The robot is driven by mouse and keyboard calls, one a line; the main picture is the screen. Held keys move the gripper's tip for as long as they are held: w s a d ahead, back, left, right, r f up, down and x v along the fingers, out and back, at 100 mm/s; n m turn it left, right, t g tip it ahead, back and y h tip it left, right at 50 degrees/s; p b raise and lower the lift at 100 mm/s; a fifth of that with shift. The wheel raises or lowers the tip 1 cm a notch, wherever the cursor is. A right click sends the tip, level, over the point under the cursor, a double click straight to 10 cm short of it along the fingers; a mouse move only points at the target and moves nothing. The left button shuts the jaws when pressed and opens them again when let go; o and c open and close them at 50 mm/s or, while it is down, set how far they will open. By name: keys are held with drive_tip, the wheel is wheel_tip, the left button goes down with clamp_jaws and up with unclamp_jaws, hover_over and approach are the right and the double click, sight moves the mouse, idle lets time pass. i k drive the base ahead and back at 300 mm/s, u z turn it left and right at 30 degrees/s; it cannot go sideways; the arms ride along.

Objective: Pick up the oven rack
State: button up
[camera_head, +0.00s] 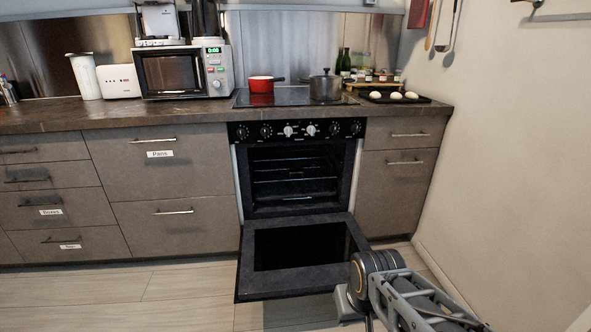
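The oven (298,129) is built in below the cooktop. Its door (256,284) is folded down and open towards me. The oven rack (295,181) shows as thin metal bars across the dark cavity; more bar lines show above and below it, and I cannot tell how many racks there are. My arm reaches in from the bottom right. My gripper (350,303) is low, in front of the right part of the open door and apart from the rack. Its fingers are too hidden to tell whether they are open or shut.
Drawer fronts (165,180) stand left of the oven and narrower ones (400,190) right of it. A bare wall (520,160) closes the right side. A red pan (261,84) and a grey pot (326,86) stand on the cooktop. The floor (150,295) is clear at left.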

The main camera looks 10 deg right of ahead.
sight(291, 171)
drive_tip(key=k, duration=1)
drive_tip(key=u, duration=0.75)
drive_tip(key=i, duration=0.85)
drive_tip(key=u, duration=0.4)
drive_tip(key=i, duration=0.9)
drive_tip(key=z, duration=1.05)
drive_tip(key=i, duration=0.7)
drive_tip(key=z, duration=0.7)
